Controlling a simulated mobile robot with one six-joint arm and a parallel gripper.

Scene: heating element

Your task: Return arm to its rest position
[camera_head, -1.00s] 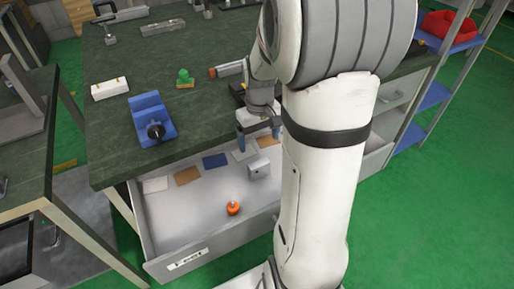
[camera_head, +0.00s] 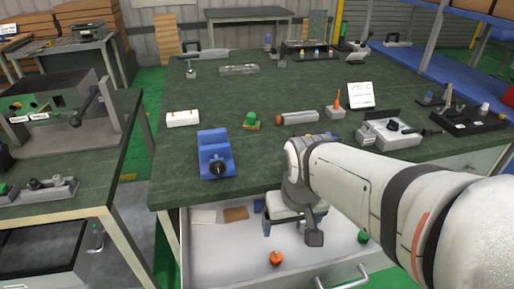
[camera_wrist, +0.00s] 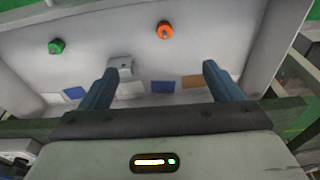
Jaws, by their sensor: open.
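My gripper (camera_wrist: 157,85) is open and empty, its two blue fingers spread apart in the wrist view. My arm reaches in from the right. An orange round object (camera_head: 276,258) lies on the drawer floor and also shows in the wrist view (camera_wrist: 165,30). A green one (camera_head: 363,237) lies to its right, also in the wrist view (camera_wrist: 57,46). A small grey block (camera_wrist: 121,66) lies near the left finger.
A dark green workbench (camera_head: 220,95) stands above the drawer. It holds a blue vise (camera_head: 215,153), a white block (camera_head: 183,118), a green item (camera_head: 251,120), a soldering station (camera_head: 390,134) and a dark tray (camera_head: 470,119). Another bench (camera_head: 70,145) stands at left.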

